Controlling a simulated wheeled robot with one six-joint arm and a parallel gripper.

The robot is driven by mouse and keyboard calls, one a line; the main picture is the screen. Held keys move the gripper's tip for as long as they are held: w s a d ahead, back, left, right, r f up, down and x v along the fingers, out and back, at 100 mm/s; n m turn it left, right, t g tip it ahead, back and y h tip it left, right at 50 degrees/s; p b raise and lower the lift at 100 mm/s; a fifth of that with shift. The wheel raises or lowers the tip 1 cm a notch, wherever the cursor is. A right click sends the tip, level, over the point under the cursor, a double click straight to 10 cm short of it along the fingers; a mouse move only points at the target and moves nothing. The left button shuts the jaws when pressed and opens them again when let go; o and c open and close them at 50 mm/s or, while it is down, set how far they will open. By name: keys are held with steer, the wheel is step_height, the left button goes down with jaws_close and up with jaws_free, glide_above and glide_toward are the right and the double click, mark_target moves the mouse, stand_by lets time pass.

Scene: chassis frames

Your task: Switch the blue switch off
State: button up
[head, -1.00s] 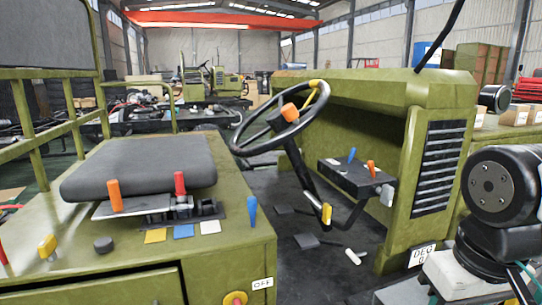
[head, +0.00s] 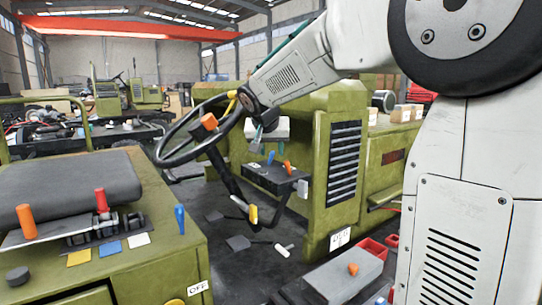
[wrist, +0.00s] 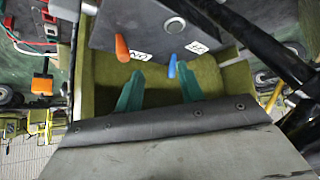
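A small blue lever (head: 270,157) stands on the dark control box (head: 262,178) right of the steering column, with an orange lever (head: 288,168) beside it. The wrist view shows the blue lever (wrist: 172,67) and the orange lever (wrist: 122,47) at the box's edge, each with a small white label I cannot read surely. Another blue lever (head: 180,218) stands on the green seat base, above an "OFF" plate (head: 198,288). My gripper (wrist: 160,72) is open, its teal fingers apart and empty, with the blue lever ahead near its right finger. In the head view my gripper (head: 257,138) is above the box.
The steering wheel (head: 200,127) is close to the left of my gripper. The seat base has an orange lever (head: 26,221) and a red lever (head: 101,199). A green louvred panel (head: 344,160) stands right of the box. Pedals lie on the floor below.

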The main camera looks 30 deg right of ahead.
glide_toward(272, 153)
steer(key=f, duration=0.1)
steer(key=w+f, duration=0.1)
steer(key=d+f, duration=0.1)
steer(key=shift+w+m+t+h, duration=0.25)
steer(key=shift+m+t+h, duration=0.15)
steer(key=x, duration=0.7)
steer(key=shift+w+d+f, duration=0.15)
steer(key=shift+f, duration=0.05)
jaws_close()
